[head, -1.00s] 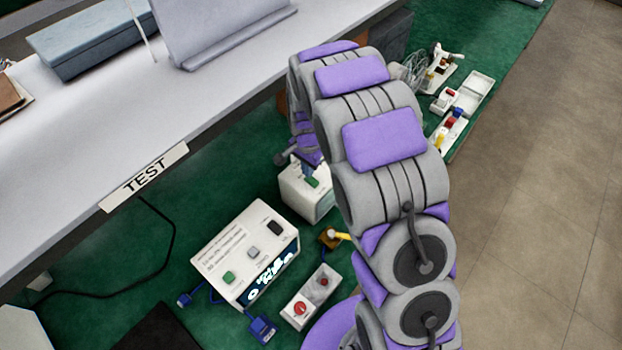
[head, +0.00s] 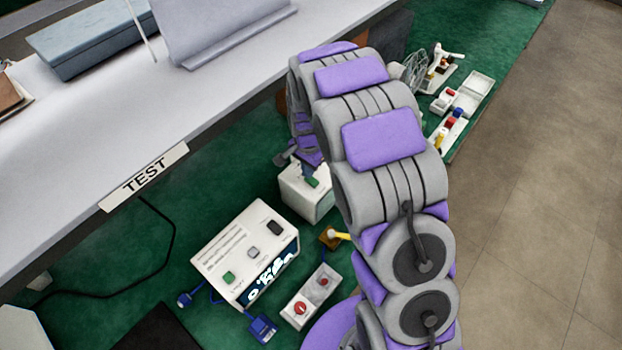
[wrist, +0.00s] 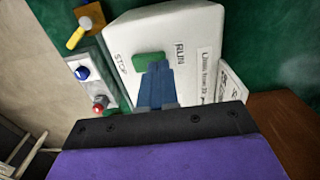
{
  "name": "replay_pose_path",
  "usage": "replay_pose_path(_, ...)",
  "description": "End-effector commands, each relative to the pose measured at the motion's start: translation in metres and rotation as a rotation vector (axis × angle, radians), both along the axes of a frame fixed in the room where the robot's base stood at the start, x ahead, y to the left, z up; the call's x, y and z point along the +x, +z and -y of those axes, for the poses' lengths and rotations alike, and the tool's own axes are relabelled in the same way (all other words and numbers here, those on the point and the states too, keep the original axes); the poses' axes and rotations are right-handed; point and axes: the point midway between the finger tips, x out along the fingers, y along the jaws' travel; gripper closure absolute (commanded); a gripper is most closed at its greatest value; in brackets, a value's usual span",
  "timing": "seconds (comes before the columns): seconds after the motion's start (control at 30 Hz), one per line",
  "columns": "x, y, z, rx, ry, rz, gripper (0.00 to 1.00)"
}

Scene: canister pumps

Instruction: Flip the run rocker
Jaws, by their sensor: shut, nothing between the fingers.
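A green rocker (wrist: 148,60) sits on top of a white box (wrist: 198,32), between a STOP label (wrist: 121,64) on its left and a RUN label (wrist: 181,53) on its right in the wrist view. My gripper (wrist: 157,68) is shut and empty. Its blue fingertips are at the rocker's near edge and hide part of it. I cannot tell whether they touch it or which way it tilts. In the head view the white box (head: 296,198) and green rocker (head: 312,183) show beside my arm, which partly covers the box.
A larger white box (head: 240,250) with several switches stands front left of it. A small box with red knobs (head: 300,308) and a yellow-handled valve (head: 332,238) are close by. A white table (head: 100,150) with a TEST sign runs along the left.

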Motion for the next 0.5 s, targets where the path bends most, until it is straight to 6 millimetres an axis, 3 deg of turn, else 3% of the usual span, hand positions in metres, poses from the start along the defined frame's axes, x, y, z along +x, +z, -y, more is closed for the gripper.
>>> replay_pose_path(0.5, -0.0003, -0.0074, 0.0001, 0.0, 0.0, -0.001, 1.0)
